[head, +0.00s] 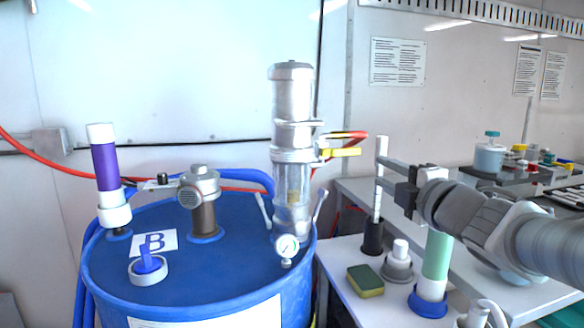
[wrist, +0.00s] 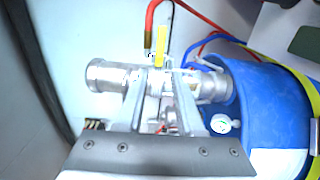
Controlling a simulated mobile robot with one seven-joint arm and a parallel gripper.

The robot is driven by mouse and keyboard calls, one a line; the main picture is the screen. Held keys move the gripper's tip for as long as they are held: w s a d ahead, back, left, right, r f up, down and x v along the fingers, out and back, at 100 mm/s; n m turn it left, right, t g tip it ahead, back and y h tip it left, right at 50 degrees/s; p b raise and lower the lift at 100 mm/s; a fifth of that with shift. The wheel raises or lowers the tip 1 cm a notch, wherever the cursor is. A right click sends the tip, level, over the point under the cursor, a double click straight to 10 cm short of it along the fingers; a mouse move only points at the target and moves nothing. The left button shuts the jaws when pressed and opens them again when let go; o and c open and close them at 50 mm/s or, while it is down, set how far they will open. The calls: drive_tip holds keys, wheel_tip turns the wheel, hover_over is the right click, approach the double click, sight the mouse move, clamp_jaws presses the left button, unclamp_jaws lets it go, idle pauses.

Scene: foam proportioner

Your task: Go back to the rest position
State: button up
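My gripper (head: 384,172) is raised at the right in the head view, pointing left toward the silver pump (head: 292,150) on the blue drum (head: 200,275). Its two fingers are apart, with clear space between it and the pump. In the wrist view my gripper (wrist: 164,78) also shows its fingers spread, with nothing held between them. The pump (wrist: 108,76) and its yellow valve handle (wrist: 162,45) show beyond the fingertips. The rest position itself is not marked in either view.
A white rod (head: 379,170) in a black holder stands close to my fingertips; their depth gap is unclear. A sponge (head: 365,281), a green tube (head: 437,258) and fittings stand below my arm. A purple tube (head: 105,167) stands on the drum's left.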

drive_tip(key=shift+s+d, duration=0.1)
drive_tip(key=shift+s, duration=0.35)
drive_tip(key=s+d+f+m+g+h, duration=0.2)
drive_tip(key=s+f+m+g+h, duration=0.45)
drive_tip(key=m, duration=0.75)
drive_tip(key=s+a+f+m+g+y, duration=0.25)
drive_tip(key=s+a+f, duration=0.25)
drive_tip(key=s+f, duration=0.25)
drive_tip(key=s+a+f+m+g+y, duration=0.1)
drive_tip(key=s+a+f+m+g, duration=0.25)
drive_tip(key=s+f, duration=0.4)
wheel_tip(320, 180, up, 21)
drive_tip(key=p, duration=1.9)
drive_tip(key=shift+s, duration=0.25)
